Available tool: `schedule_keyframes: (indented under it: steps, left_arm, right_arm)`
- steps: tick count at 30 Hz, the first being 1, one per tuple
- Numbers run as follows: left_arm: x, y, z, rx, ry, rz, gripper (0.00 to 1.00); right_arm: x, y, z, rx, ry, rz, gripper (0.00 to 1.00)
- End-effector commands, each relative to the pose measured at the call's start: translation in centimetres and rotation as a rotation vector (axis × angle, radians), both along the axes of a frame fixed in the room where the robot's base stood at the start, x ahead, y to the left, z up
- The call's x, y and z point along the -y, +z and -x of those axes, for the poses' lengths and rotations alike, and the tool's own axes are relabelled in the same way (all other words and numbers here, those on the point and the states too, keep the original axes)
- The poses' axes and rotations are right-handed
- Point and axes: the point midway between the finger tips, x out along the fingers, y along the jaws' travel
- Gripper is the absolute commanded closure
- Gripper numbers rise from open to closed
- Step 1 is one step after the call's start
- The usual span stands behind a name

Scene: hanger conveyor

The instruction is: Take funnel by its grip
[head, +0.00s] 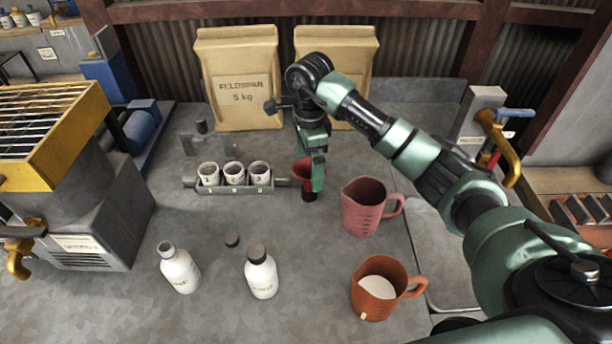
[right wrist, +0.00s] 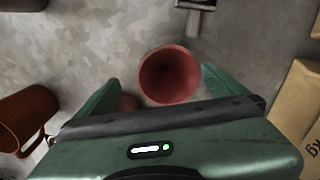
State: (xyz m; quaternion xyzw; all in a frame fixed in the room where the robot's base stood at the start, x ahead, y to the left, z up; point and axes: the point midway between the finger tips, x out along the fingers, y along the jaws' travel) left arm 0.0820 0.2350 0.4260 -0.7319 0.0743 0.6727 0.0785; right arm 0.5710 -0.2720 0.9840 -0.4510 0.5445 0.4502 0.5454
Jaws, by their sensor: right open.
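The funnel (head: 300,170) is dark red and upright, just right of the cup rack; my right gripper partly hides it in the head view. In the right wrist view its round open mouth (right wrist: 169,76) faces the camera, between the two finger tips. My right gripper (head: 317,168) points down at the funnel. It also shows in the right wrist view (right wrist: 150,78), open, with one green finger on each side. The funnel's grip is not clearly visible, and I cannot tell whether a finger touches it. My left gripper is not in view.
A rack (head: 235,190) with numbered cups stands left of the funnel. A red jug (head: 360,210) stands close on the right, an orange jug (head: 370,300) nearer the front. Two white bottles (head: 262,278) stand at front left. A feldspar bag (head: 240,75) stands behind.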

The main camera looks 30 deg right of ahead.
Motion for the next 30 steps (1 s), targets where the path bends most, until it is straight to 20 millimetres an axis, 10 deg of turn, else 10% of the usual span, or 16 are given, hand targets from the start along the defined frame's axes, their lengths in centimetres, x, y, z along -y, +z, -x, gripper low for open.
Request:
schedule_keyframes:
  steps: [30]
  left_arm:
    - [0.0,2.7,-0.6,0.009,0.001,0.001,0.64]
  right_arm:
    - [0.7,-8.2,-0.5,-0.002,0.001,0.001,0.00]
